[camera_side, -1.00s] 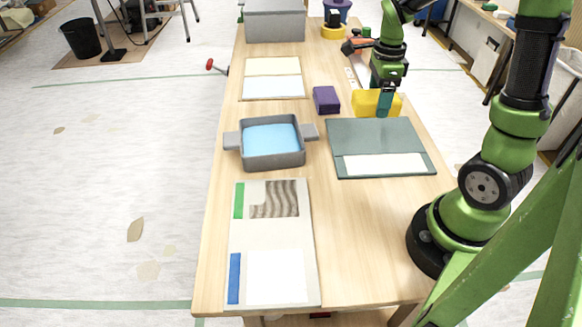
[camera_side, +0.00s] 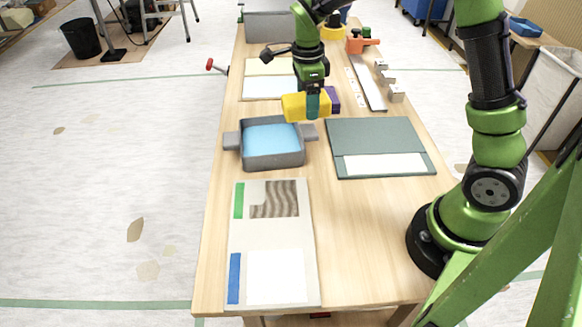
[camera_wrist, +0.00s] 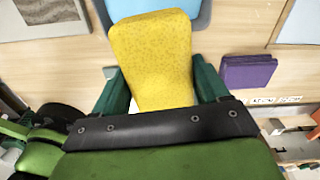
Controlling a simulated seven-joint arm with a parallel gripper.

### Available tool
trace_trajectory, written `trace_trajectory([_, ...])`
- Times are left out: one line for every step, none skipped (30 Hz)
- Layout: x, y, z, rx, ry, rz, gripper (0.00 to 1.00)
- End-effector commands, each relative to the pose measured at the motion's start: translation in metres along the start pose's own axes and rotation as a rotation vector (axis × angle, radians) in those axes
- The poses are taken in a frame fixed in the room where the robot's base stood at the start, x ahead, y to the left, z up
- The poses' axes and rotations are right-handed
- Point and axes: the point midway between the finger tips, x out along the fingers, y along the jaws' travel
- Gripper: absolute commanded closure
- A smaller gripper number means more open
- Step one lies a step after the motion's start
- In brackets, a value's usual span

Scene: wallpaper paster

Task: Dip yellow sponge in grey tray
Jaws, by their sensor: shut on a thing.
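The yellow sponge (camera_side: 295,107) is a thick block held in my gripper (camera_side: 313,104). It shows large in the wrist view (camera_wrist: 155,55), between the two dark green fingers of my gripper (camera_wrist: 155,90). The gripper is shut on the sponge. The grey tray (camera_side: 275,157) has side handles and a blue inside, which looks like liquid (camera_side: 270,138). In the side view the sponge appears above and just behind the tray's far edge. In the wrist view the sponge partly covers the blue area (camera_wrist: 200,12).
A purple block (camera_side: 334,97) lies on the table behind the gripper; the wrist view also shows it (camera_wrist: 247,72). A dark green-grey board with a white sheet (camera_side: 378,133) lies right of the tray. A patterned board (camera_side: 272,225) lies in front. Grey blocks (camera_side: 385,75) stand at the back right.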

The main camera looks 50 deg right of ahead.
Motion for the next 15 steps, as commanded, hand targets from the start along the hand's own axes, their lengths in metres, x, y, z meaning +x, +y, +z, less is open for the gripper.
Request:
trace_trajectory([-0.001, 0.0, 0.024, -0.003, -0.003, -0.002, 0.58])
trace_trajectory([-0.003, -0.001, 0.035, 0.006, -0.005, -0.004, 0.58])
trace_trajectory([-0.004, 0.0, 0.049, 0.016, -0.009, -0.004, 0.58])
trace_trajectory([-0.006, 0.0, 0.058, 0.027, -0.012, -0.005, 0.58])
trace_trajectory([-0.008, 0.0, 0.066, 0.036, -0.015, -0.005, 0.58])
trace_trajectory([-0.011, 0.0, 0.075, 0.057, -0.02, -0.005, 0.58])
trace_trajectory([-0.013, -0.001, 0.08, 0.073, -0.024, -0.006, 0.58])
trace_trajectory([-0.015, -0.001, 0.085, 0.091, -0.029, -0.006, 0.58])
trace_trajectory([-0.02, -0.003, 0.088, 0.121, -0.035, -0.008, 0.58])
trace_trajectory([-0.022, -0.004, 0.089, 0.141, -0.038, -0.007, 0.58])
trace_trajectory([-0.023, -0.003, 0.088, 0.156, -0.038, -0.004, 0.58])
trace_trajectory([-0.021, -0.002, 0.088, 0.17, -0.036, 0.001, 0.58])
trace_trajectory([-0.02, -0.002, 0.088, 0.177, -0.035, 0.003, 0.58])
trace_trajectory([-0.019, -0.002, 0.087, 0.179, -0.034, 0.004, 0.58])
trace_trajectory([-0.016, -0.002, 0.087, 0.18, -0.034, 0.003, 0.58])
